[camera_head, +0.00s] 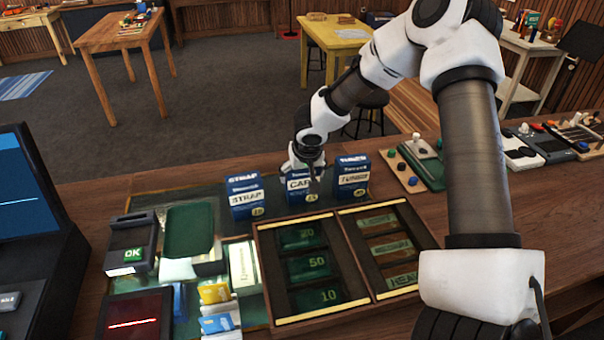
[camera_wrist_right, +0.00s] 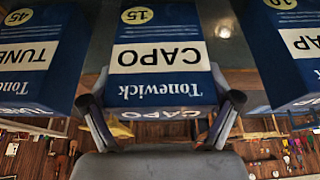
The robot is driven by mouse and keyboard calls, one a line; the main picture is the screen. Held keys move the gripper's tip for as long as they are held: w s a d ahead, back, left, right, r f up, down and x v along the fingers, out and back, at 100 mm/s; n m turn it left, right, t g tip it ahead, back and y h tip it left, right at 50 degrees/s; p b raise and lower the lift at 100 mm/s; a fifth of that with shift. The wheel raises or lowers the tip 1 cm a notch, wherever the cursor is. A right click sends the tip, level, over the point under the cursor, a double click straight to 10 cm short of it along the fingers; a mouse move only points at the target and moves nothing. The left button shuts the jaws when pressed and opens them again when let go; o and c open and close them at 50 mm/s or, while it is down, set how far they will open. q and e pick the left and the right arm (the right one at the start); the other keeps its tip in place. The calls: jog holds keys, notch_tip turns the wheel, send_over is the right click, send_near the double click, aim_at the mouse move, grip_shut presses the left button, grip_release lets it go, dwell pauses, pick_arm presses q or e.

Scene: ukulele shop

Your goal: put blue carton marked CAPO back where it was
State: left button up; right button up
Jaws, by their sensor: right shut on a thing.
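The blue carton marked CAPO (camera_head: 300,188) is upright in the row at the back of the counter, between the STRAP carton (camera_head: 245,197) and the TUNER carton (camera_head: 352,177). My right gripper (camera_head: 308,166) reaches it from behind and above and is shut on it. In the right wrist view the CAPO carton (camera_wrist_right: 160,60) appears upside down between the two fingertips (camera_wrist_right: 162,103), with a TUNER carton (camera_wrist_right: 38,55) on the left and another carton (camera_wrist_right: 290,50) on the right. Whether its base touches the counter is hard to tell. My left gripper is out of view.
A wooden cash tray (camera_head: 262,265) with green compartments lies in front of the cartons. A card terminal (camera_head: 130,245), a green pad (camera_head: 189,231) and card packs (camera_head: 215,293) are to the left. A board with knobs (camera_head: 408,168) is to the right.

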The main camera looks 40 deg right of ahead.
jog(key=o, duration=1)
jog(key=shift+f, duration=0.1)
jog(key=shift+r, duration=0.5)
jog(key=b+v, duration=0.1)
jog(key=v, duration=1)
jog(key=shift+s+r, duration=0.1)
jog(key=shift+s, duration=0.1)
